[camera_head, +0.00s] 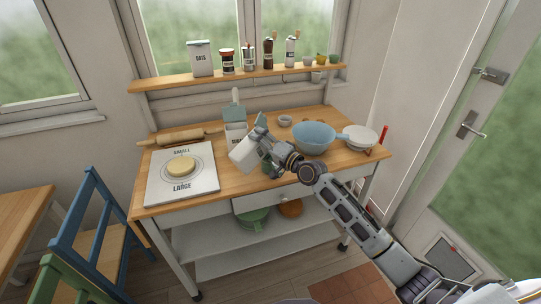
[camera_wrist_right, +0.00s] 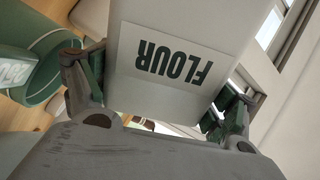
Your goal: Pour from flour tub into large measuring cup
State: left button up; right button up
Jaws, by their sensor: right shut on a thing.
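The white flour tub (camera_head: 243,153) is held tilted above the worktop by my right gripper (camera_head: 266,150). In the right wrist view, the tub (camera_wrist_right: 190,25) fills the middle, with FLOUR reading upside down, and the gripper's fingers (camera_wrist_right: 160,95) are shut on both its sides. A green round vessel (camera_wrist_right: 38,65) with a white marking is at the left of that view; it may be the large measuring cup. In the head view, a bit of green (camera_head: 267,165) shows beside the gripper, mostly hidden. I cannot see flour flowing. My left gripper is not in view.
A light blue bowl (camera_head: 314,140) and pale plates (camera_head: 359,137) stand right of the gripper. A pale container with a blue-grey scoop (camera_head: 235,112) is behind the tub. A board with dough (camera_head: 181,167) and a rolling pin (camera_head: 177,137) lie left. A shelf (camera_head: 240,77) crosses above.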

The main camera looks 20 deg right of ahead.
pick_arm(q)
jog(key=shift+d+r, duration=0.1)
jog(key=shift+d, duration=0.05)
pick_arm(e)
jog(key=shift+d+r+m, duration=0.15)
jog(key=shift+m, duration=0.25)
jog(key=shift+w+d+m, duration=0.3)
jog(key=shift+d, duration=0.05)
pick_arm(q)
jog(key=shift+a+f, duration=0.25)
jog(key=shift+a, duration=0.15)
pick_arm(e)
jog(key=shift+w+d+r+m, duration=0.1)
jog(key=shift+w+d+m, duration=0.05)
jog(key=shift+d+m, duration=0.15)
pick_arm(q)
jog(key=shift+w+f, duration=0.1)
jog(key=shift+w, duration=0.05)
pick_arm(e)
jog(key=shift+w+d+m, duration=0.15)
jog(key=shift+d+m, duration=0.15)
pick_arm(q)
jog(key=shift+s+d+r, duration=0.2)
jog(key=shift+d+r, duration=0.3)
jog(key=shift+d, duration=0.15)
pick_arm(e)
jog(key=shift+w+d+r+m, duration=0.15)
jog(key=shift+d+m, duration=0.15)
jog(key=shift+m, duration=0.5)
dwell(0.7)
